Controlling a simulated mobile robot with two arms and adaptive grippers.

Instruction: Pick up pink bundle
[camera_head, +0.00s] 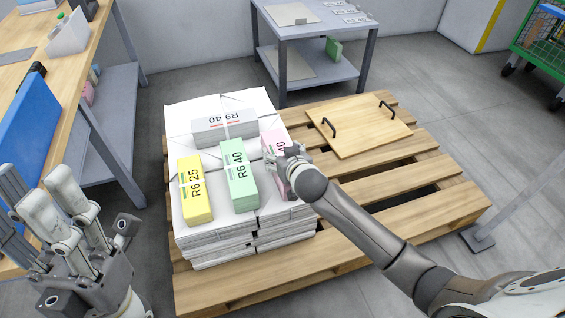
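The pink bundle (272,145) lies on top of the white paper stack (185,119), at its right side. My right gripper (284,160) is at the pink bundle, over its near part, and hides much of it. The fingers are too small and covered by the wrist to tell whether they are open or touching it. My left gripper (45,215) is at the lower left, beside the pallet and away from the stack. Its fingers stand apart, with nothing between them.
Yellow (195,190), green (239,175) and grey (224,128) bundles lie close by on the stack. The stack rests on a wooden pallet (440,210), with a handled board (358,127) at right. A workbench (112,50) stands left, a grey table (316,30) behind.

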